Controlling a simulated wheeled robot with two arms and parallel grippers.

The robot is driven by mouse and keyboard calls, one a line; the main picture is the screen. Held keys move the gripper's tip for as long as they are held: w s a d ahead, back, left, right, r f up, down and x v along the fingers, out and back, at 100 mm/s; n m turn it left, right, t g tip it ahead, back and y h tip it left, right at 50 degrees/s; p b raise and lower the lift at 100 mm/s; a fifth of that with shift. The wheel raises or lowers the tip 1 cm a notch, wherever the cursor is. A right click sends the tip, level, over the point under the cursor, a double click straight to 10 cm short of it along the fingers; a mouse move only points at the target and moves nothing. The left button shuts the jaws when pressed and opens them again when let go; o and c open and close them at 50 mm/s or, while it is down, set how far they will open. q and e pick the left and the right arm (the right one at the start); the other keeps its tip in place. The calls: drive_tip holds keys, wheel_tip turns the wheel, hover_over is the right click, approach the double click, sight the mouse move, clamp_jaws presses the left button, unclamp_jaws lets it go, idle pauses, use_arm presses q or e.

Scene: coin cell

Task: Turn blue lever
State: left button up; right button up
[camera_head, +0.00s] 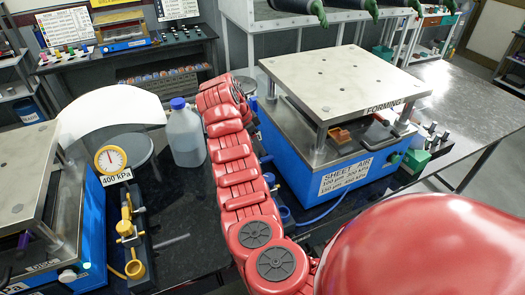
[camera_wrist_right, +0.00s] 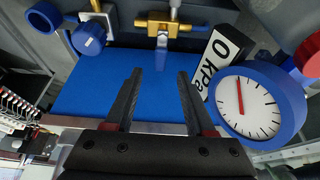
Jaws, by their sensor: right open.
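My right gripper (camera_wrist_right: 158,80) is open, with nothing between its two dark fingers in the right wrist view. In that view, a blue round handle (camera_wrist_right: 88,38) and another blue round part (camera_wrist_right: 43,17) are up and left of the fingers, apart from them. In the head view, small blue parts (camera_head: 285,213) sit beside the blue forming press (camera_head: 300,150), partly behind my red right arm. The arm hides the right gripper's fingers there. My left gripper is not in view.
A blue-rimmed gauge (camera_wrist_right: 248,107) and a brass fitting (camera_wrist_right: 160,25) are close to the right fingers. A jug with a blue cap (camera_head: 185,135) stands left of my arm. Another gauge (camera_head: 111,159) and yellow valve (camera_head: 130,230) are at the left.

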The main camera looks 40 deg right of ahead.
drive_tip(key=b+v, duration=0.2)
drive_tip(key=v, duration=0.9)
drive_tip(key=shift+r+b, duration=0.2)
drive_tip(key=shift+b, duration=0.2)
drive_tip(key=shift+w+a, duration=0.15)
